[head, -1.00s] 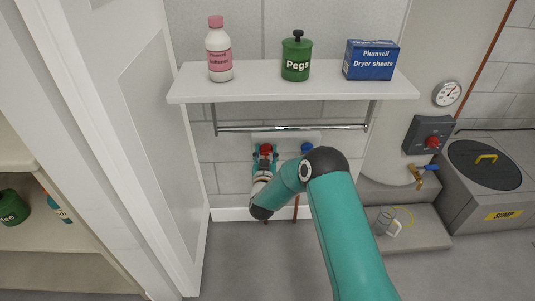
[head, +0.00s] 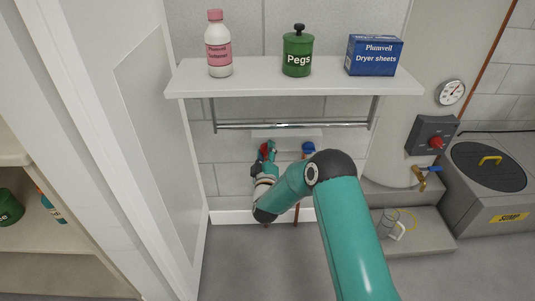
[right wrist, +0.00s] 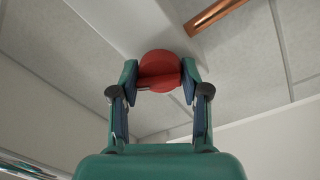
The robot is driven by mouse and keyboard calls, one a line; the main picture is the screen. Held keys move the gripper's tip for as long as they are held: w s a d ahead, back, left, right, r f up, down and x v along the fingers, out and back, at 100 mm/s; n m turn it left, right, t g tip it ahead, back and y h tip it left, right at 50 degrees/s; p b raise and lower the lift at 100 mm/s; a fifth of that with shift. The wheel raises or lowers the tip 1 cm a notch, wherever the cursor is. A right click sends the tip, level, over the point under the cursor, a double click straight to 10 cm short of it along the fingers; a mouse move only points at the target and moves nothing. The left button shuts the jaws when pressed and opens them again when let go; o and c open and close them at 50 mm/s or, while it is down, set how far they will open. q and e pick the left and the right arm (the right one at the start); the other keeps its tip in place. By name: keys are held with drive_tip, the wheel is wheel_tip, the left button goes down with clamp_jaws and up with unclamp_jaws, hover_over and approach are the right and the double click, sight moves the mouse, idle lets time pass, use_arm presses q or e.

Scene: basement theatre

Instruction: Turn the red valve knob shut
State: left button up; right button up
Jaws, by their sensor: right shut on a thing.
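The red valve knob (head: 263,147) is on the wall plate under the shelf, left of the blue knob. It also shows in the right wrist view (right wrist: 159,66) as a round red disc with a raised bar across it. My right gripper (head: 267,153) is at the knob. In the right wrist view, my right gripper (right wrist: 159,78) has its two fingertips on opposite sides of the knob, shut on it. In the head view the gripper partly hides the knob. My left gripper is not in view.
A towel rail (head: 293,126) runs under the shelf (head: 290,85), above the knobs. The shelf bears a pink-capped bottle (head: 218,47), a green Pegs jar (head: 297,54) and a blue dryer-sheets box (head: 373,56). The blue knob (head: 308,147) is close on the right. A white door panel stands left.

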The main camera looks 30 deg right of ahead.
drive_tip(key=n, duration=0.5)
drive_tip(key=shift+a+f+n+y+b, duration=0.1)
drive_tip(key=shift+f+n+y+b, duration=0.2)
drive_tip(key=shift+f, duration=0.05)
idle(0.3)
drive_tip(key=o, duration=1)
drive_tip(key=shift+o, duration=0.5)
drive_tip(key=shift+r, duration=0.1)
drive_tip(key=v, duration=1.2)
